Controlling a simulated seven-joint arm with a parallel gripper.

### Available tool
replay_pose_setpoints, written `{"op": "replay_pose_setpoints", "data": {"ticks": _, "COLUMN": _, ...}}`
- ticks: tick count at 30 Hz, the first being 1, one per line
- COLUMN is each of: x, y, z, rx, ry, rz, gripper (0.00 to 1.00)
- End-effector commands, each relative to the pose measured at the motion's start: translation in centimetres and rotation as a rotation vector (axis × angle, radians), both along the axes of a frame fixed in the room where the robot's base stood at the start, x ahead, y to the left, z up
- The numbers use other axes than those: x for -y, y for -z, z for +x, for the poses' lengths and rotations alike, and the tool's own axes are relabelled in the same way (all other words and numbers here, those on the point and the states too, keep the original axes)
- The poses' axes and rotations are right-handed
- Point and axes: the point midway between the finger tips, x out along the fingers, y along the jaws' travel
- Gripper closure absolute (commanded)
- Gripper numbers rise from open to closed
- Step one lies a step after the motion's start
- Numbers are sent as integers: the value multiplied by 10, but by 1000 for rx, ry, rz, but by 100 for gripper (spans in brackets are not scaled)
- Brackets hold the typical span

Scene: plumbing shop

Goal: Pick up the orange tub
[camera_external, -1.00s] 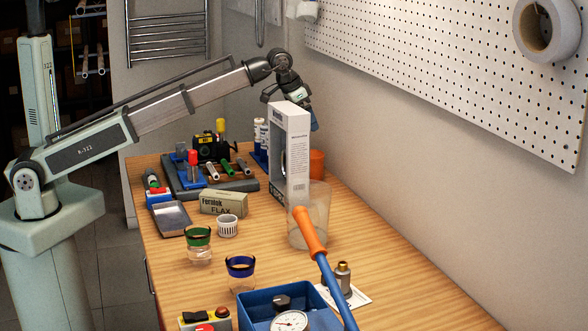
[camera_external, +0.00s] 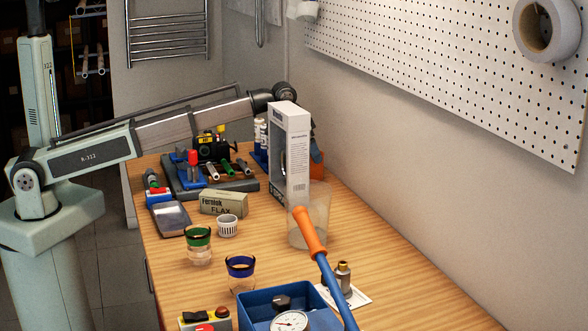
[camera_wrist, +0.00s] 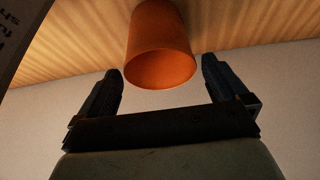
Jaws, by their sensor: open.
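The orange tub (camera_wrist: 160,40) stands on the wooden bench, its round rim facing the wrist camera. In the external view only a sliver of the orange tub (camera_external: 317,170) shows to the right of the tall white box. My gripper (camera_wrist: 162,82) is open, with its two dark fingers apart on either side of the tub's rim in the picture. The tub appears just beyond the fingertips, and I cannot tell whether they overlap it. In the external view my gripper is mostly hidden behind the white box.
The tall white box (camera_external: 297,150) stands close to the tub on the camera side. A clear container (camera_external: 318,215) and an orange-handled tool (camera_external: 311,235) are nearer the camera. The pegboard wall (camera_external: 450,75) rises to the right. Bare bench (camera_external: 400,265) lies front right.

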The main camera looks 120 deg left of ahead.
Motion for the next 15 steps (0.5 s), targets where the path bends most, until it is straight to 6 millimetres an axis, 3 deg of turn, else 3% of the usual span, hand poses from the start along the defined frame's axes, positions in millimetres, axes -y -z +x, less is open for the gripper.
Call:
{"op": "replay_pose_setpoints", "data": {"ticks": 6, "x": -10, "y": 30, "z": 10, "rx": -1, "ry": 0, "rz": -1, "gripper": 0}}
{"op": "replay_pose_setpoints", "data": {"ticks": 15, "x": -12, "y": 36, "z": 12, "rx": 1, "ry": 0, "rz": 1, "gripper": 0}}
